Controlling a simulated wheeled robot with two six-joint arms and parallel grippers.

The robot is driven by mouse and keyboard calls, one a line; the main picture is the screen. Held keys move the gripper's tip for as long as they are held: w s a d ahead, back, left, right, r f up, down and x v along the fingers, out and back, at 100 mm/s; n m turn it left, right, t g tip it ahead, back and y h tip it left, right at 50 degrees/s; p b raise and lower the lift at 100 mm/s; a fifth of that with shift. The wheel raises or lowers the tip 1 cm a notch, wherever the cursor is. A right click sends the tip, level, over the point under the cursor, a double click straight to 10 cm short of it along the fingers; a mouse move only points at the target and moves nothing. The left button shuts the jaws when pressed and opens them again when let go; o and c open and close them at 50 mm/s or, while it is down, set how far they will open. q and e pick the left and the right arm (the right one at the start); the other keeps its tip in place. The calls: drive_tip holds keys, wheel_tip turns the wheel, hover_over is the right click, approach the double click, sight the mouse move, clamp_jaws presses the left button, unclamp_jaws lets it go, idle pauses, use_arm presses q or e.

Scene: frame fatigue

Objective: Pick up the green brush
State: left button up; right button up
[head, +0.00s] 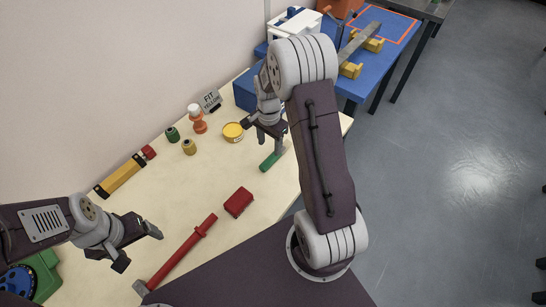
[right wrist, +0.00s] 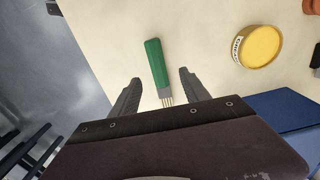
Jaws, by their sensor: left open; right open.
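The green brush (head: 269,162) lies on the pale table below my right gripper in the head view. In the right wrist view the green brush (right wrist: 155,62) lies with its bristle end pointing between the fingers of my right gripper (right wrist: 158,85). My right gripper (head: 267,133) is open and empty, with one finger on each side of the bristle end in the wrist picture. I cannot tell its exact height above the table. My left gripper (head: 138,246) is open and empty over the left part of the table, away from the brush.
A yellow round tin (head: 233,132) stands left of the brush and a red block (head: 239,202) lies nearer me. A red-handled tool (head: 182,249) lies in front. Small jars and an orange bottle (head: 199,122) stand further back. A blue box (head: 246,90) is at the far end.

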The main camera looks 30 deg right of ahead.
sight(270, 159)
wheel_tip(270, 159, down, 3)
drive_tip(key=shift+w+d+r, duration=0.1)
drive_tip(key=shift+w, duration=0.05)
drive_tip(key=shift+s+f, duration=0.2)
drive_tip(key=shift+f, duration=0.15)
drive_tip(key=f, duration=0.4)
drive_tip(key=shift+s+a+f+b, duration=0.1)
drive_tip(key=shift+s+a+b, duration=0.2)
drive_tip(key=shift+a+b, duration=0.05)
drive_tip(key=shift+w+f, duration=0.1)
drive_tip(key=shift+f, duration=0.15)
clamp_jaws()
